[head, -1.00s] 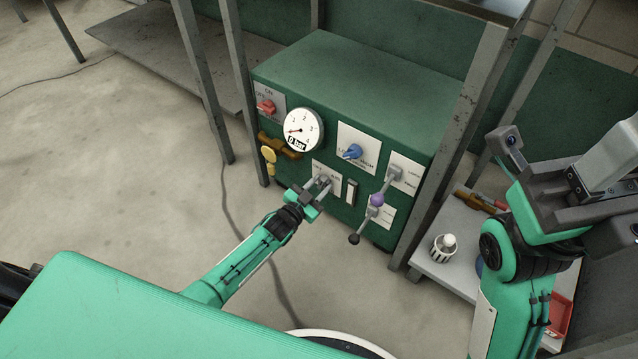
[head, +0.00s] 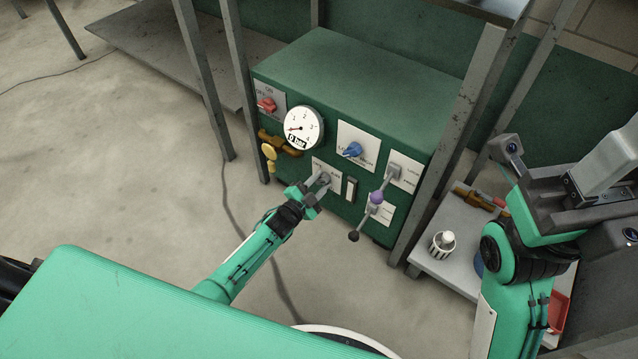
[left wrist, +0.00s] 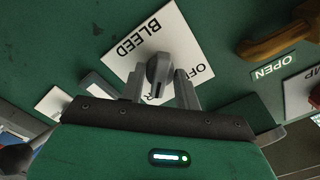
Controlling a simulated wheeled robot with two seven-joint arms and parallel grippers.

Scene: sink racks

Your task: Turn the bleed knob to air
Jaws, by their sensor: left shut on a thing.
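The bleed knob (left wrist: 159,72) is a small grey knob on a white plate (left wrist: 117,62) marked BLEED in the left wrist view. The plate also reads OFF at one side; its other label is mostly hidden behind my fingers. In the head view the plate (head: 335,168) is on the lower front of the green box. My left gripper (head: 318,187) reaches it from the front left. In the left wrist view its fingers (left wrist: 160,88) are on both sides of the knob, shut on it. My right gripper (head: 575,185) is at the right, away from the box; its jaw state is unclear.
Grey frame posts (head: 203,80) stand close by.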

